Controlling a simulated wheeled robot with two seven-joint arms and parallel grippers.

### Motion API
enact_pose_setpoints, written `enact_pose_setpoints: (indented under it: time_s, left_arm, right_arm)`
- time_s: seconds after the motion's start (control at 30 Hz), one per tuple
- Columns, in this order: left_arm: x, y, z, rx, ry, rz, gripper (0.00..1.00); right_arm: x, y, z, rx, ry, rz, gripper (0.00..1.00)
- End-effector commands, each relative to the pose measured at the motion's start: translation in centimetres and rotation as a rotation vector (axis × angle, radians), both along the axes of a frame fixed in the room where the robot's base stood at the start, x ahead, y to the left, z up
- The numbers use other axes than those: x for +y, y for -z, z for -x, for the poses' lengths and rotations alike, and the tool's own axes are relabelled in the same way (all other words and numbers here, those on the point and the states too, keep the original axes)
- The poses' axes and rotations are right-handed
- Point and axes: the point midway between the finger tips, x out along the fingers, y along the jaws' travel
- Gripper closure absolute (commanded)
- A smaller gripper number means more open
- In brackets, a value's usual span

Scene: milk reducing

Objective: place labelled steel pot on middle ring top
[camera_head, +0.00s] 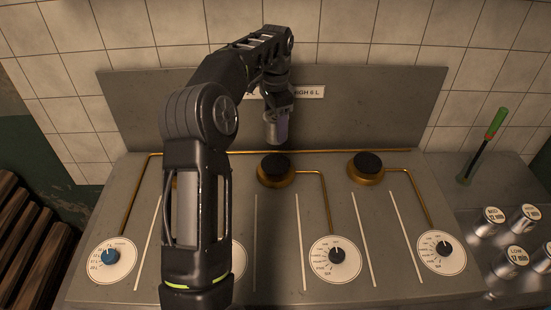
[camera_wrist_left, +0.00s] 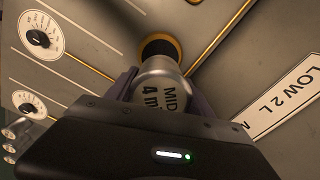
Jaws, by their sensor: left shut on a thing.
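My left gripper (camera_head: 278,112) is shut on a small steel pot (camera_head: 274,134), held upright or nearly so above the middle ring (camera_head: 276,172), with a gap below it. In the left wrist view the pot (camera_wrist_left: 165,82) sits between the gripper's fingers, and its label reads "MID" and "4 m...", partly cut off. The dark-topped brass ring (camera_wrist_left: 160,46) shows just beyond the pot there. In the head view the middle ring's top is bare. My right gripper is not in view.
Another bare ring (camera_head: 366,164) is to the right; my arm hides the stove's left part. Dials (camera_head: 335,256) line the front. Labelled steel pots (camera_head: 488,222) and a green-handled tool (camera_head: 489,142) stand at right. A back panel (camera_head: 370,105) rises behind the rings.

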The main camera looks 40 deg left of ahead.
Motion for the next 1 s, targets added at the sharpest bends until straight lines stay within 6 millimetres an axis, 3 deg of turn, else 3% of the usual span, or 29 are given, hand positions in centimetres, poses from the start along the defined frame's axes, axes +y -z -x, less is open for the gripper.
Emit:
enact_pose_setpoints:
  time_s: [0.17, 0.33, 0.4, 0.6, 0.87, 1.0]
  left_arm:
    - [0.0, 0.5, 0.0, 0.000, -0.001, -0.001, 0.91]
    - [0.0, 3.4, 0.1, 0.001, -0.003, 0.000, 0.91]
    - [0.0, 3.9, 0.1, 0.004, -0.002, 0.000, 0.91]
    - [0.0, 6.1, 0.0, 0.000, -0.001, -0.001, 0.91]
    - [0.0, 6.3, 0.0, -0.001, -0.002, -0.002, 0.91]
    - [0.0, 7.3, 0.1, 0.002, -0.002, 0.000, 0.91]
  right_arm:
    - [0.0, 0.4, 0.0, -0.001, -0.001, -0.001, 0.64]
    - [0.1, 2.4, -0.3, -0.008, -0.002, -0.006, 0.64]
    - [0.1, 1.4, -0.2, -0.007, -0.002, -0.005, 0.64]
    - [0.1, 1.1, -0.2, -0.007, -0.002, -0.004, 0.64]
    - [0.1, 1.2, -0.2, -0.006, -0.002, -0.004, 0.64]
    - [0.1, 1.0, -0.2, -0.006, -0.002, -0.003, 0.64]
